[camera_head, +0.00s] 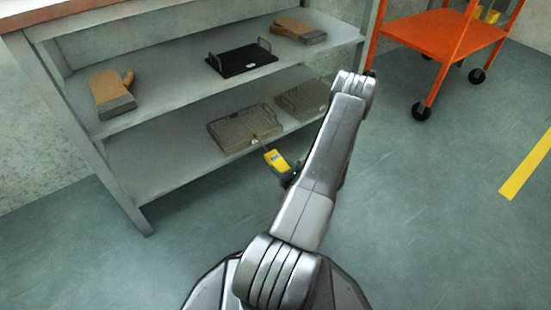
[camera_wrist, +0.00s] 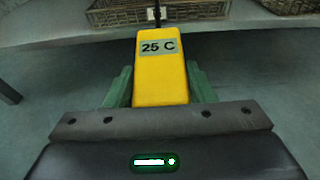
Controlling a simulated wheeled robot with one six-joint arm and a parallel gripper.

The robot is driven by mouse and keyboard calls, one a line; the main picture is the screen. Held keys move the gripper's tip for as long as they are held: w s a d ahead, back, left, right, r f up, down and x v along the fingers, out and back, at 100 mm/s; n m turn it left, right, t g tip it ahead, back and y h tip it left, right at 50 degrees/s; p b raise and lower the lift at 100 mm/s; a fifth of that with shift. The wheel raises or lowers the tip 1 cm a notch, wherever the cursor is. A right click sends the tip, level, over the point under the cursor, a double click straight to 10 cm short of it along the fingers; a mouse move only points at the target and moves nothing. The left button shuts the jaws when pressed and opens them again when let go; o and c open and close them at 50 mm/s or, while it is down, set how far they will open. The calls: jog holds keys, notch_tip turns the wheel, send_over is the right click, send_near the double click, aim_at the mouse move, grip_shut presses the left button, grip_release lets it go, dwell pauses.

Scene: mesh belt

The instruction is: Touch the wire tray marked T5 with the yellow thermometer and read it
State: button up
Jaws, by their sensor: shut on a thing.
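My gripper (camera_wrist: 161,88) is shut on the yellow thermometer (camera_wrist: 161,72), with a green finger on each side of it. Its display reads "25 C" in the wrist view. The thermometer (camera_head: 276,159) also shows in the head view, its thin probe pointing to the wire tray (camera_head: 238,131) on the lower shelf. The probe tip is at the tray's front edge, near a small white tag; I cannot tell if it touches. The tag's marking is too small to read. This tray (camera_wrist: 110,12) shows at the top of the wrist view. A second wire tray (camera_head: 302,100) lies to its right.
The grey shelf unit's upper board (camera_head: 165,94) overhangs the trays. It carries a black tray with handles (camera_head: 241,61), oven mitts (camera_head: 112,92) and another brown item (camera_head: 298,30). An orange cart (camera_head: 440,36) stands at the right.

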dwell(0.3)
jog(key=shift+r+p, duration=1.6)
jog(key=shift+r, duration=1.4)
